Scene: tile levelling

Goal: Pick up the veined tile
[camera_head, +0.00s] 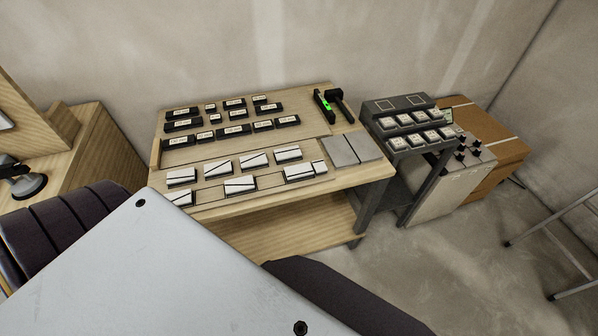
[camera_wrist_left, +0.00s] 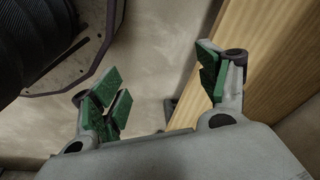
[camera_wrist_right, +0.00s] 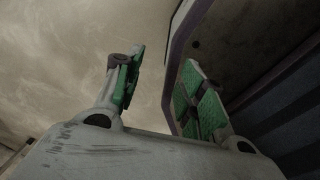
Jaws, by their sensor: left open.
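Several white tiles (camera_head: 240,187) with dark lines across them lie in two rows on the front part of the wooden table (camera_head: 185,212) in the head view. I cannot tell which one is the veined tile. Two plain grey square tiles (camera_head: 345,150) lie at the table's right end. My left gripper (camera_wrist_left: 160,92) is open and empty in the left wrist view, with wood behind its right finger. My right gripper (camera_wrist_right: 165,85) is open and empty in the right wrist view. Neither gripper is seen in the head view, and no tile shows in the wrist views.
Several black labelled blocks (camera_head: 233,130) stand at the table's back, beside a black tool with a green light (camera_head: 325,106). A dark rack (camera_head: 410,138) of small pale pieces and a cardboard box (camera_head: 500,148) stand to the right. A wooden cabinet (camera_head: 85,150) is at the left.

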